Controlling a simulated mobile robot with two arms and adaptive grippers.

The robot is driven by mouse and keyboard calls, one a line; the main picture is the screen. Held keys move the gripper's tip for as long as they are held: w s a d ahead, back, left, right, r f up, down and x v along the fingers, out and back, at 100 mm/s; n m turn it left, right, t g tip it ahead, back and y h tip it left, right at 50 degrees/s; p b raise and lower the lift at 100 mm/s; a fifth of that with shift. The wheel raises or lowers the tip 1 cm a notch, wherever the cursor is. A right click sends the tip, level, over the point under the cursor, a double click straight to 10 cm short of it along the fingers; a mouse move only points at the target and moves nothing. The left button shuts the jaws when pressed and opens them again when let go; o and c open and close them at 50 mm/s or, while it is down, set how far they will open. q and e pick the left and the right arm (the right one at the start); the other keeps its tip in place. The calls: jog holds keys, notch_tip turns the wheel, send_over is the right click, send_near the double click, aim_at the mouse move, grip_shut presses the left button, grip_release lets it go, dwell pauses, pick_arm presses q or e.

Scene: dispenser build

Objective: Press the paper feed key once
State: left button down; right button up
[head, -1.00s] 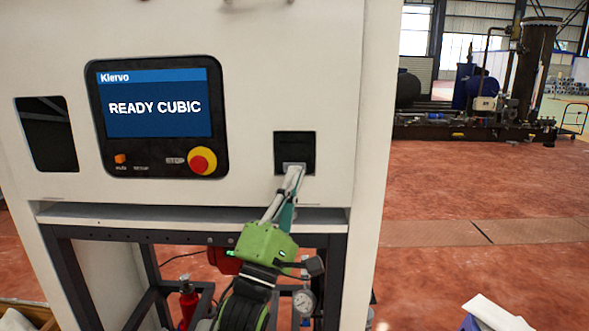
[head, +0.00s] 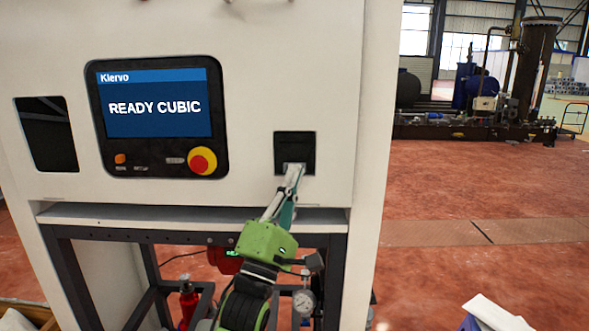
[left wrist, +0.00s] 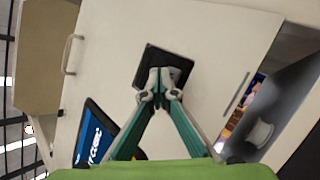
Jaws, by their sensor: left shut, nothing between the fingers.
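My left gripper (head: 294,168) is shut and empty. Its fingertips are at the lower part of the black recessed panel (head: 295,142) on the white machine front. In the left wrist view the closed fingertips (left wrist: 161,92) overlap the black panel (left wrist: 150,54) and hide part of it. I cannot tell whether they touch it. No separate paper feed key can be made out; the fingers may hide it. The machine's screen (head: 157,108) reads "READY CUBIC". My right gripper is not in view.
Left of the panel are a red and yellow stop button (head: 202,160) and an orange button (head: 120,159). A ledge (head: 190,217) runs below the panel, over a dark frame. A red bottle (head: 188,300) and a gauge (head: 303,301) are low down. Open floor lies right.

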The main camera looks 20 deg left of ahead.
pick_arm(q)
jog(key=shift+w+a, duration=0.1)
jog(key=shift+w, duration=0.3)
dwell(0.6)
jog(key=shift+s, duration=0.1)
jog(key=shift+s+d, duration=0.25)
jog(key=shift+s, duration=0.45)
jog(key=shift+s, duration=0.1)
jog(key=shift+s+d+p, duration=0.25)
jog(key=shift+s, duration=0.5)
jog(key=shift+s+d+p, duration=0.2)
jog(key=shift+s, duration=0.6)
jog(key=shift+s+d+p, duration=0.25)
jog(key=shift+s, duration=0.5)
